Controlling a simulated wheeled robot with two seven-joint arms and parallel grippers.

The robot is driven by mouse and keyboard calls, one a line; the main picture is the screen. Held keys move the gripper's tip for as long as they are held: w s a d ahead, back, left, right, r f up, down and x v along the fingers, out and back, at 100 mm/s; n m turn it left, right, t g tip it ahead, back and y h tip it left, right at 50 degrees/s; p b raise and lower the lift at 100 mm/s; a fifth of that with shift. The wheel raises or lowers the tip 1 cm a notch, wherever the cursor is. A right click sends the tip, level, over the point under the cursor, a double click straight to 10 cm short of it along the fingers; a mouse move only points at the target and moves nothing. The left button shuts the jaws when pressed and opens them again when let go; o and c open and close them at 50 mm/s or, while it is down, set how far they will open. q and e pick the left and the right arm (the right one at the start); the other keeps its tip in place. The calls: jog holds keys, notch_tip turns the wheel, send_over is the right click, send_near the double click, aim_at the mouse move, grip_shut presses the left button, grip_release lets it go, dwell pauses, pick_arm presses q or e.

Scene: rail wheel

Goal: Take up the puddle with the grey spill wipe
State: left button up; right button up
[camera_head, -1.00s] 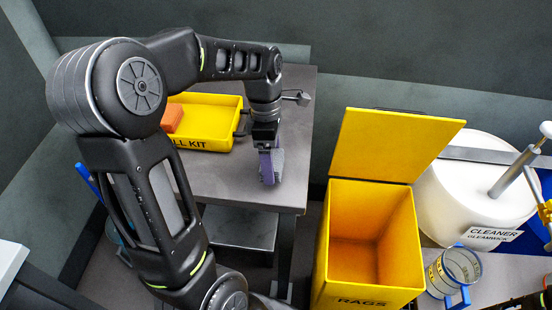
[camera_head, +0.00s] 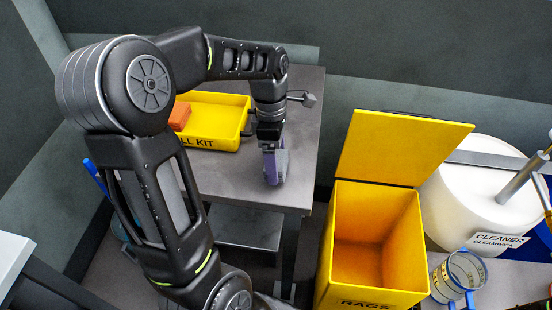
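My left arm reaches in over a grey metal table (camera_head: 225,183), and my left gripper (camera_head: 274,166) points down near the table's right front part. Its purple fingers are seen nearly edge-on, close to or at the tabletop; I cannot tell how far apart they are. I cannot make out the grey wipe apart from the fingers. No puddle can be made out on the visible tabletop; the area under the gripper and behind my arm is hidden.
A yellow spill kit tray (camera_head: 222,108) with an orange block (camera_head: 180,116) stands behind my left gripper. An open yellow rags bin (camera_head: 372,245) stands right of the table. Farther right are a white cleaner drum (camera_head: 470,190) and a clear blue-handled cup (camera_head: 458,278).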

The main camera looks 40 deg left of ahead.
pick_arm(q)
notch_tip(320, 180, up, 8)
jog(key=p, duration=0.7)
